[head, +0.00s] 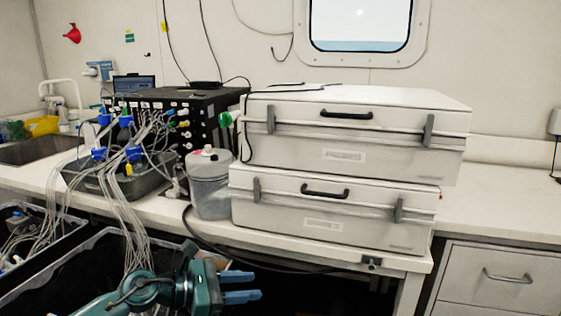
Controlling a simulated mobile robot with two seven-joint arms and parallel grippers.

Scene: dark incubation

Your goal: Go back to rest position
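My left gripper (258,286) is low in the head view, left of centre. Its teal arm comes in from the bottom left. Its two blue fingers point right, with a gap between them, and nothing shows in the gap. It is in front of the bench, apart from the things on it. My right gripper is not in view.
Two stacked white cases (290,212) and a grey lidded container (209,190) stand on the white bench (480,205). Tubes run from a black instrument (190,99) area into dark bins (70,272) at left. Drawers (507,277) stand at right.

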